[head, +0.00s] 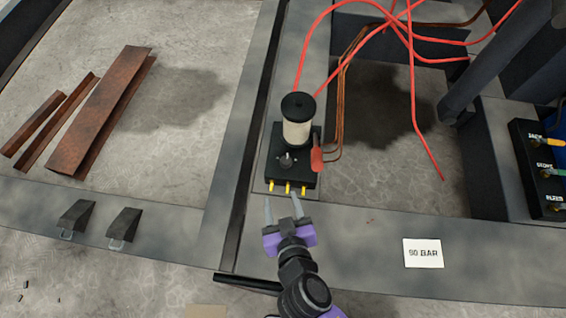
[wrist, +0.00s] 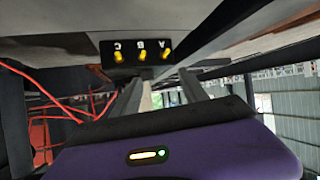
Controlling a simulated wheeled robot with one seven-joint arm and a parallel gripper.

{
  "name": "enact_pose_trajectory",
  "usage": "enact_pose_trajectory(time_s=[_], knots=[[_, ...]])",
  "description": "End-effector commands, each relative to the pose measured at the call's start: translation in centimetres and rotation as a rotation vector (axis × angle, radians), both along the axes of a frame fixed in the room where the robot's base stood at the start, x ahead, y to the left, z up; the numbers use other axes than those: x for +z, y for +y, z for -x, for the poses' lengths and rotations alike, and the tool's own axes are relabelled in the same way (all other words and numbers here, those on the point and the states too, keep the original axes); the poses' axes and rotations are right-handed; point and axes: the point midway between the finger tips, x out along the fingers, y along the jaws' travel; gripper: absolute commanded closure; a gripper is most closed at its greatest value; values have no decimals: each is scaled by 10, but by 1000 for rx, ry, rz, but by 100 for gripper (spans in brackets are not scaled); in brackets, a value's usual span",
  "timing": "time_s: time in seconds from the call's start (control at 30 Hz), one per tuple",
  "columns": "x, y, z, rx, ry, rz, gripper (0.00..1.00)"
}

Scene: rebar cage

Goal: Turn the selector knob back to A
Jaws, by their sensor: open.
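The selector knob (head: 286,160) is a dark round knob on top of a black pump box (head: 297,178). Which letter it points to is too small to tell. Several yellow fittings line the box's near side; in the wrist view the box face (wrist: 129,50) shows them with the letters C, B and A, upside down. My gripper (head: 282,207) is open and empty, its two grey fingers just in front of the box's near edge, apart from the knob. The fingers also show in the wrist view (wrist: 160,95), pointing toward the box. The knob is hidden there.
A cream cylinder with a black cap (head: 297,128) stands behind the knob, and a red lever (head: 317,155) is to its right. Red hoses (head: 413,90) cross overhead at right. A white "90 BAR" card (head: 423,253) lies on the beam. Rusty steel pieces (head: 100,112) lie at left.

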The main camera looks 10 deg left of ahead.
Motion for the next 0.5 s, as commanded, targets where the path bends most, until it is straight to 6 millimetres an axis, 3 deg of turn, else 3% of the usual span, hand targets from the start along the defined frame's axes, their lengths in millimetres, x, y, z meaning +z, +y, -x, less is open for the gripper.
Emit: enact_pose_trajectory(time_s=[0.03, 0.13, 0.3, 0.5], knots=[[-4, 17, -12, -38, -5, 4, 49], [-6, 29, -29, -175, -18, 1, 49], [4, 24, -44, -406, -76, -41, 49], [9, 17, -49, -507, -115, -73, 49]])
